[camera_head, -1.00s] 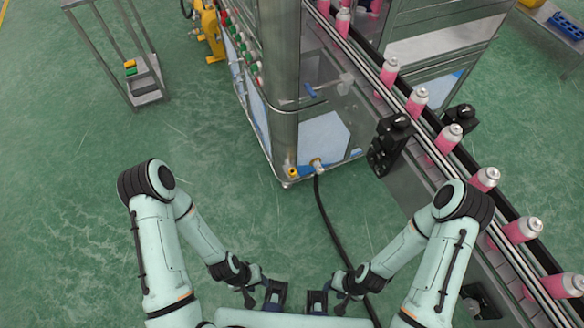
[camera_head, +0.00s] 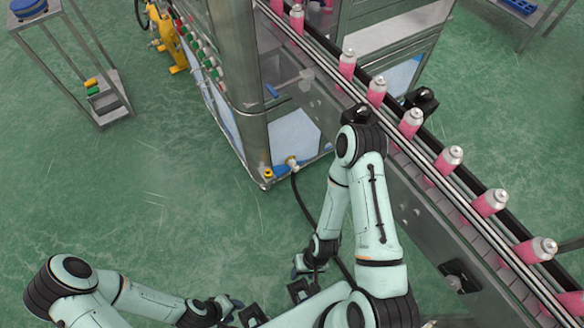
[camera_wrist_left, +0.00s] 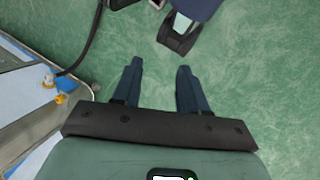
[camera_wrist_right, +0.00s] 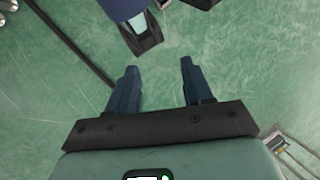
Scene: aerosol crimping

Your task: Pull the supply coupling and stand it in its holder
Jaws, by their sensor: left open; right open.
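The supply coupling (camera_head: 292,162), a small brass and white fitting, sits low on the near corner of the machine, with a black hose (camera_head: 305,200) running from it. A yellow round piece (camera_head: 267,173) is just left of it; I cannot tell whether it is the holder. In the left wrist view the coupling (camera_wrist_left: 49,80) and the yellow piece (camera_wrist_left: 61,98) show at the left edge. My left gripper (camera_head: 250,316) is open and empty, well short of the machine. My right gripper (camera_head: 299,290) is open and empty near the hose, also apart from the coupling.
A conveyor (camera_head: 470,220) with several pink cans runs along the right. The steel machine cabinet (camera_head: 250,130) stands ahead. A metal cart (camera_head: 112,112) is at the far left. The green floor (camera_head: 150,190) between the cart and machine is clear.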

